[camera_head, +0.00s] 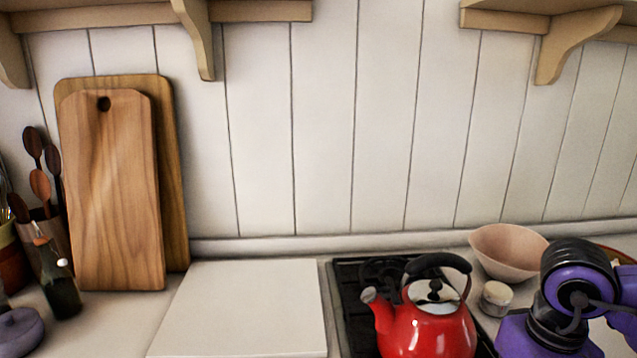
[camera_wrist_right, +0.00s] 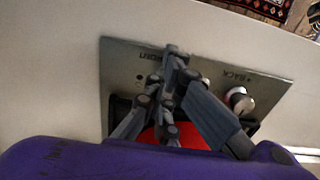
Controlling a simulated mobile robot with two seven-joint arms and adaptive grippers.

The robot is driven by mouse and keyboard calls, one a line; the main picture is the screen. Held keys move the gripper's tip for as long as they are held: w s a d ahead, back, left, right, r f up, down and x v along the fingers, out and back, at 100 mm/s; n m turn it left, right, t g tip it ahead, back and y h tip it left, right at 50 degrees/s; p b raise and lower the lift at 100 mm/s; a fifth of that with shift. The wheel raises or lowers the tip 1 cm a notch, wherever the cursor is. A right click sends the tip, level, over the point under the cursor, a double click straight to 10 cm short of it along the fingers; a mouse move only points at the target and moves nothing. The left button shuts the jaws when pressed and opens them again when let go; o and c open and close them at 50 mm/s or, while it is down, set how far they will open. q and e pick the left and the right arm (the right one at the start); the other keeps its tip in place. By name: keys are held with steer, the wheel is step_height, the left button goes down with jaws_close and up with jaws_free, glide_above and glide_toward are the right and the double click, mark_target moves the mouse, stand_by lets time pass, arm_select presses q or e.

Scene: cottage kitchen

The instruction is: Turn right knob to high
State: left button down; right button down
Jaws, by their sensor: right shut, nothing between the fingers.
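In the right wrist view a metal control panel (camera_wrist_right: 270,92) with small printed labels shows beyond my right gripper. One silver knob (camera_wrist_right: 238,100) with a reddish mark is visible beside a label that seems to read BACK. My right gripper (camera_wrist_right: 174,62) is shut and empty, its fingertips in front of the panel near another label. A second knob, if one is there, is hidden behind the fingers. Whether the fingers touch the panel I cannot tell. In the head view my right arm shows at the lower right, but its gripper is out of frame. My left gripper is not in view.
A red kettle (camera_head: 428,327) stands on the black stove top (camera_head: 352,320). A pink bowl (camera_head: 508,252) and a small jar (camera_head: 495,298) are right of it. A pale board (camera_head: 245,310) lies left of the stove. Wooden cutting boards (camera_head: 112,190) lean on the wall.

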steer(key=shift+w+d+f, duration=0.1)
steer(key=shift+w+d, duration=0.1)
steer(key=shift+d, duration=0.05)
